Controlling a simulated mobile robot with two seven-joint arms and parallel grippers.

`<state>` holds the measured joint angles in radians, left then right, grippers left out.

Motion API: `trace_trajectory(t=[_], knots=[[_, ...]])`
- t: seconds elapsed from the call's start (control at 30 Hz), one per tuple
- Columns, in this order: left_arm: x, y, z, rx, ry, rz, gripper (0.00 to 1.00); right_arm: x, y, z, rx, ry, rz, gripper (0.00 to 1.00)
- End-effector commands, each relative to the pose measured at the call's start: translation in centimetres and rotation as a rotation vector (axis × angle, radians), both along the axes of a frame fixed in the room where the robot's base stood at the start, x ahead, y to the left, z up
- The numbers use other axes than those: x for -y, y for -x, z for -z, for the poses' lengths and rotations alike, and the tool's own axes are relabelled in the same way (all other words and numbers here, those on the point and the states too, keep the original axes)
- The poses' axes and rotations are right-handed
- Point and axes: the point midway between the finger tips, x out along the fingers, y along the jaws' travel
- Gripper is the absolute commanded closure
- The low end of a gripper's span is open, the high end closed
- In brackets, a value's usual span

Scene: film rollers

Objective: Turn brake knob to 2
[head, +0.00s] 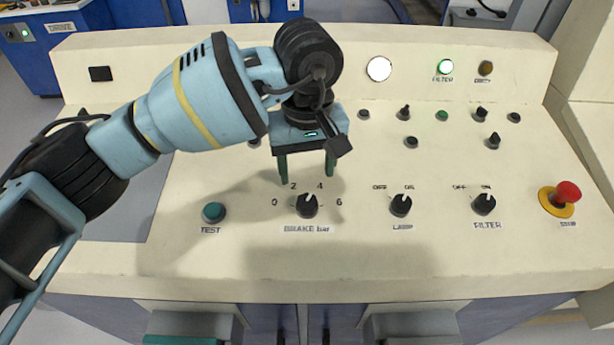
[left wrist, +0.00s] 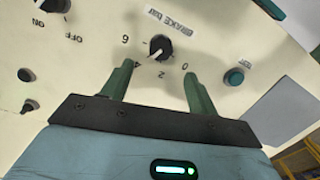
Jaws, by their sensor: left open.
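The brake knob (head: 307,205) is a black dial on the cream panel, with marks 0, 2, 4 and 6 around it. Its white pointer lies between 2 and 4, a bit nearer 4. My left gripper (head: 306,177) is open and empty above the panel, just behind the knob in the head view, pointing down. In the left wrist view the knob (left wrist: 160,46) shows beyond and between the two green fingers of the gripper (left wrist: 158,72), apart from both. My right gripper is not in view.
A teal TEST button (head: 213,212) is left of the brake knob. The LAMP knob (head: 401,205), FILTER knob (head: 484,204) and red stop button (head: 567,193) are to the right. Several small knobs and buttons stand behind.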

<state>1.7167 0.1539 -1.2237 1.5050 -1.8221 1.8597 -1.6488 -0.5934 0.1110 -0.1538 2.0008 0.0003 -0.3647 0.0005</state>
Motion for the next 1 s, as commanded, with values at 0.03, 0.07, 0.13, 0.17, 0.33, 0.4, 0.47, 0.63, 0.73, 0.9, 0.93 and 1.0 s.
trace_trajectory(t=[0.03,0.07,0.13,0.17,0.33,0.4,0.47,0.63,0.73,0.9,0.93,1.0], knots=[[0.0,0.0,0.0,0.000,0.000,0.001,0.41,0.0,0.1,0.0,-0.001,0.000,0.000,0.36],[0.0,0.0,0.0,0.000,0.000,0.001,0.41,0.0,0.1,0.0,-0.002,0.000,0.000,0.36],[0.0,0.0,0.2,-0.001,0.000,0.000,0.41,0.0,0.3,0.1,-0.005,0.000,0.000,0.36],[0.0,0.0,0.3,-0.001,0.000,0.000,0.41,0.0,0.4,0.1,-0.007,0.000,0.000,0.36],[0.0,0.1,2.2,-0.003,-0.001,-0.001,0.41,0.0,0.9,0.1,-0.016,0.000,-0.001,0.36],[0.0,0.1,3.3,-0.003,0.000,0.000,0.41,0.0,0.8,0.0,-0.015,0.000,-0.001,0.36],[0.0,0.1,4.3,-0.003,0.000,0.000,0.41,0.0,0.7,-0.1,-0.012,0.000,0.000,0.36],[0.0,0.0,6.4,-0.002,0.000,-0.002,0.41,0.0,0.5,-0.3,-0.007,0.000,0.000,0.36],[0.0,0.1,7.3,-0.002,0.000,0.000,0.41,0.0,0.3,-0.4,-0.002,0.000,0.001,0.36],[0.0,0.0,7.8,0.001,0.001,0.001,0.41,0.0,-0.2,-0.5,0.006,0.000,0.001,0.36],[0.0,0.0,7.8,0.001,0.001,0.001,0.41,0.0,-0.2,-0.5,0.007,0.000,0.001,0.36],[0.0,0.0,7.8,0.001,0.001,0.001,0.41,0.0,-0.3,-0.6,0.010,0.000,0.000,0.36]])
